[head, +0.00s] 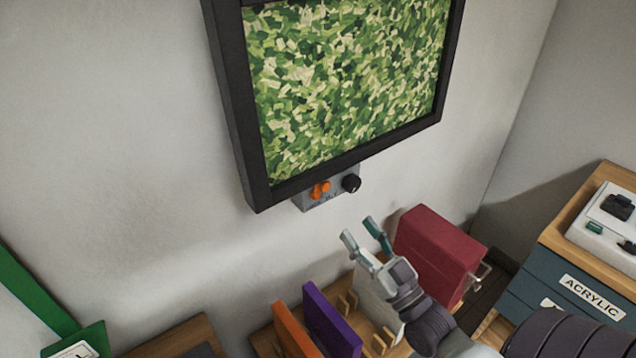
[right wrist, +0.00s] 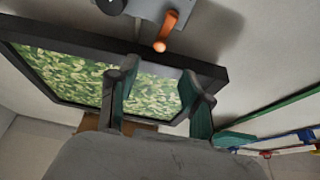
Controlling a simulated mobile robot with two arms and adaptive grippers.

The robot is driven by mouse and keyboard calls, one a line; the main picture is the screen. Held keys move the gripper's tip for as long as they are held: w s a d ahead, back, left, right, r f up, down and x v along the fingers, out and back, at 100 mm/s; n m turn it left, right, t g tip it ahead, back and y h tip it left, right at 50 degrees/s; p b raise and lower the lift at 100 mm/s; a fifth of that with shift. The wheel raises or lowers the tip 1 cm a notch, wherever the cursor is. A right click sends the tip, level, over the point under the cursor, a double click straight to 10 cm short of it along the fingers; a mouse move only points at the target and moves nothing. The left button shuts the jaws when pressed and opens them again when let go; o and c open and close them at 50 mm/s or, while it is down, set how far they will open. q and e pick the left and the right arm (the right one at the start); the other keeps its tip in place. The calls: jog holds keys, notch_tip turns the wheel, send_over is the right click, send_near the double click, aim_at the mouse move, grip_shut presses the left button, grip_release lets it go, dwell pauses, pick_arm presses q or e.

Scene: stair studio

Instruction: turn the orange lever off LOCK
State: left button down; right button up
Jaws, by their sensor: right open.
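The orange lever (head: 320,190) sits on a small grey panel (head: 320,203) under the lower edge of a black picture frame on the wall. In the right wrist view, the orange lever (right wrist: 168,30) shows at the top, its rounded end toward the frame. My right gripper (head: 358,228) is open and empty, its fingers apart, below and to the right of the lever in the head view, not touching it. The gripper (right wrist: 160,72) also shows in the right wrist view. Any LOCK marking is too small to read. My left gripper is not in view.
A black knob (head: 351,183) is beside the lever. The black frame (head: 350,163) holds a green-patterned picture. Below are a red box (head: 438,250), a purple panel (head: 332,320) and an orange panel (head: 295,332) in a rack. Drawers marked ACRYLIC (head: 590,296) stand right.

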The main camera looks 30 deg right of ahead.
aim_at(327, 188)
jog(key=p+x, duration=0.3)
jog(key=x, duration=0.8)
jog(key=shift+w, duration=0.15)
jog(key=shift+w+r+p, duration=0.15)
jog(key=shift+w+p, duration=0.15)
jog(key=shift+w, duration=0.25)
